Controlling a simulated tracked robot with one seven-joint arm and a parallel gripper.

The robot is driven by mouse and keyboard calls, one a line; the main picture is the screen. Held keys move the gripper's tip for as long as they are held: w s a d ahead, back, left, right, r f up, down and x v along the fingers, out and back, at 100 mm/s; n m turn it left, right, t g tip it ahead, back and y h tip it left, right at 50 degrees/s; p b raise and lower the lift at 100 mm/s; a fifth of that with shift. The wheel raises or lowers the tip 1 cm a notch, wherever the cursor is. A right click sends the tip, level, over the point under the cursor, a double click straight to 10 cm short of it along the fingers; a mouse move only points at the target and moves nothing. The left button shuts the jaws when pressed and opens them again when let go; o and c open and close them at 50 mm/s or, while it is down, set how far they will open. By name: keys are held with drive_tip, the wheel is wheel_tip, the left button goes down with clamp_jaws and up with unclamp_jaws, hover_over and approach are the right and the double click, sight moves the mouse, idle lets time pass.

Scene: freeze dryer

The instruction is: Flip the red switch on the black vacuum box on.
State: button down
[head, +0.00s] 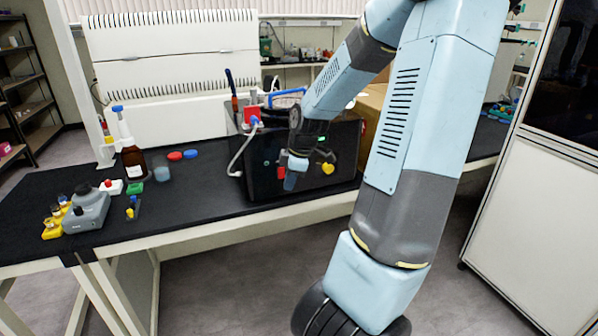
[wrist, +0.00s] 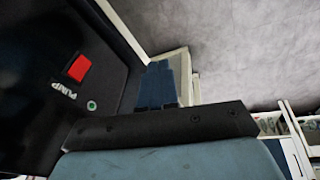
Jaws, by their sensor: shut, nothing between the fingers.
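The black vacuum box (head: 346,140) stands on the bench in the head view, partly hidden behind my arm. Its red switch (head: 281,172) shows low on the front face, just left of my gripper (head: 291,180). In the wrist view the red switch (wrist: 79,68) sits on the black panel beside the word PUMP, with a small round green spot (wrist: 91,105) nearby. I cannot tell which way the switch is tipped. My gripper's blue fingers (wrist: 158,86) are shut and empty, close in front of the box and apart from the switch in the wrist view.
The black bench top (head: 190,205) ends at a front edge below the box. Bottles, caps and a grey device (head: 88,211) stand at the left. A white hose (head: 240,153) hangs at the box's left side. A white cabinet (head: 530,225) stands at the right.

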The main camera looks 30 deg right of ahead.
drive_tip(key=s+a+r+m+t+h, duration=0.1)
drive_tip(key=s+a+r+m+t, duration=0.1)
drive_tip(key=s+a+r+m, duration=1)
drive_tip(key=shift+s+a+r+t+h, duration=0.35)
drive_tip(key=shift+s+a+r, duration=2.1)
drive_tip(key=shift+s+r, duration=1.85)
drive_tip(key=shift+s+f, duration=0.15)
drive_tip(key=shift+a, duration=0.1)
